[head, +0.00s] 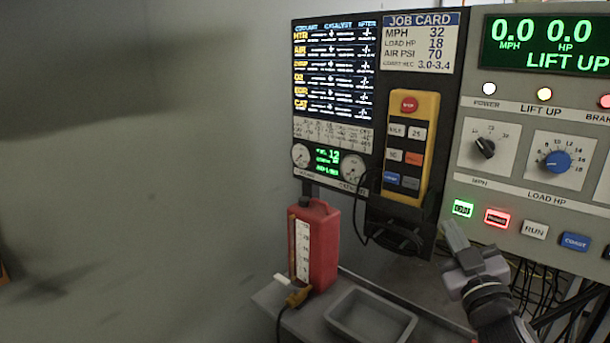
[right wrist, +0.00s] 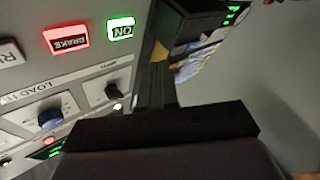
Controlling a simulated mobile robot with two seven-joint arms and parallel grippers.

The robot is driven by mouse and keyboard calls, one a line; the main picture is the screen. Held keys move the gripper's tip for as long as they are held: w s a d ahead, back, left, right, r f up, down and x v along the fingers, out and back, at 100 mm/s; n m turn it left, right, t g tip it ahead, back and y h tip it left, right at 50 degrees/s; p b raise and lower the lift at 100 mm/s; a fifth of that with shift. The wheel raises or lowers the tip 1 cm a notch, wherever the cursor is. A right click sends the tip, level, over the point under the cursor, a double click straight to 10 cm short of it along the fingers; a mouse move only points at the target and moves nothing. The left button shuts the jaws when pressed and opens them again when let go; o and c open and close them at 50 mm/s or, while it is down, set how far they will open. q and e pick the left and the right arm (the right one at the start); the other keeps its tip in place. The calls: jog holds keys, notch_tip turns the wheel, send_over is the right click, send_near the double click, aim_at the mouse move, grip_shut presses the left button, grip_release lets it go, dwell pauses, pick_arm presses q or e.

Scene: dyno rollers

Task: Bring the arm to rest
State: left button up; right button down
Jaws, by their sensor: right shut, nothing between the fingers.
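My right gripper (head: 456,238) is in the lower right of the head view, in front of the dyno control panel (head: 510,196). Its fingers are closed together and hold nothing. They point up and left, near the lit green ON button (head: 462,208) and the red-lit BRAKE button (head: 497,218). In the right wrist view the shut fingers (right wrist: 157,85) stand beside the ON button (right wrist: 121,28) and the BRAKE button (right wrist: 67,38). Whether the fingertips touch the panel cannot be told. My left gripper is not in view.
A red jug (head: 316,245) stands on a grey shelf, with a shallow grey tray (head: 370,318) to its right. A yellow pendant (head: 410,150) hangs under the job card (head: 421,42). Cables hang below the panel. The left side is open before a plain wall.

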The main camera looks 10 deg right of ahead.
jog(key=s+a+f+m+g, duration=0.2)
jog(key=s+f+g, duration=0.35)
jog(key=f, duration=0.35)
jog(key=s+a+f+m+g, duration=0.1)
jog(key=s+f+g, duration=0.4)
jog(key=f, duration=0.4)
jog(key=s+a+f+g+y, duration=0.1)
jog(key=s+a+f+g, duration=0.15)
jog(key=s, duration=0.45)
jog(key=s+a+f+n+g+y, duration=0.1)
jog(key=s+a+f+g, duration=0.15)
jog(key=s, duration=0.35)
jog(key=s+a+f+g+y, duration=0.1)
jog(key=s+a+f+g, duration=0.2)
jog(key=s, duration=0.4)
jog(key=w+a+f+t+y+p, duration=0.1)
jog(key=w+a+f+t+p, duration=0.1)
jog(key=w+f+t, duration=0.4)
jog(key=shift+w+a+f+t+y+p, duration=0.15)
jog(key=shift+w+f+t+y+p, duration=0.2)
jog(key=shift+t+p, duration=0.45)
